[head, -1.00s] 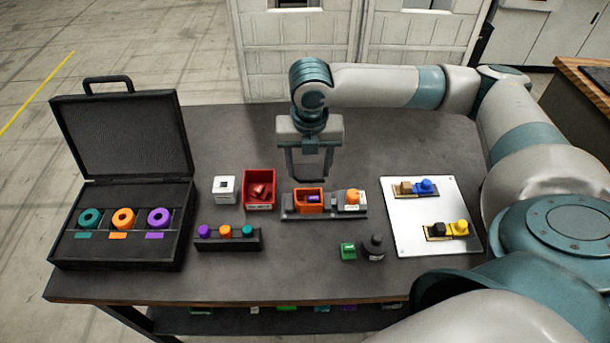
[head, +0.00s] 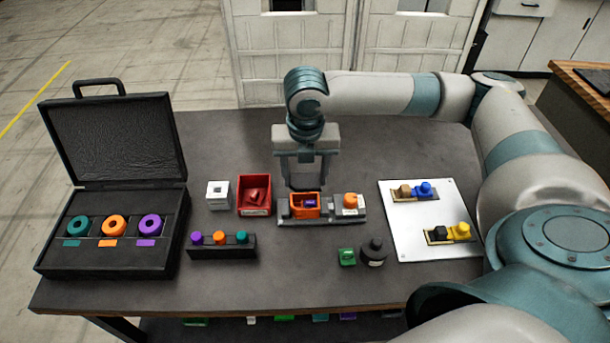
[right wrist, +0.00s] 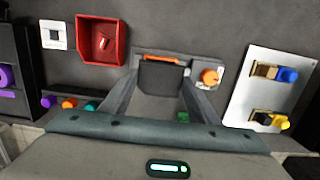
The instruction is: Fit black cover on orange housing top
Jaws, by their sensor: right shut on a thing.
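The orange housing (head: 299,212) sits on a grey fixture (head: 330,219) near the table's middle, open at the top with a purple part (head: 311,203) inside. My right gripper (head: 304,187) points down just behind and above the housing in the head view. In the right wrist view the gripper (right wrist: 160,88) is shut on a flat dark piece, the black cover (right wrist: 161,76). It hides most of the housing, leaving an orange strip (right wrist: 162,59). Contact between cover and housing cannot be told. My left gripper is not in view.
An orange-topped part (head: 350,201) shares the fixture. A red bin (head: 254,207) and white block (head: 218,195) stand left of it. A green block (head: 346,257) and dark round part (head: 373,254) stand in front. A white plate (head: 409,220) lies right, an open black case (head: 105,262) left.

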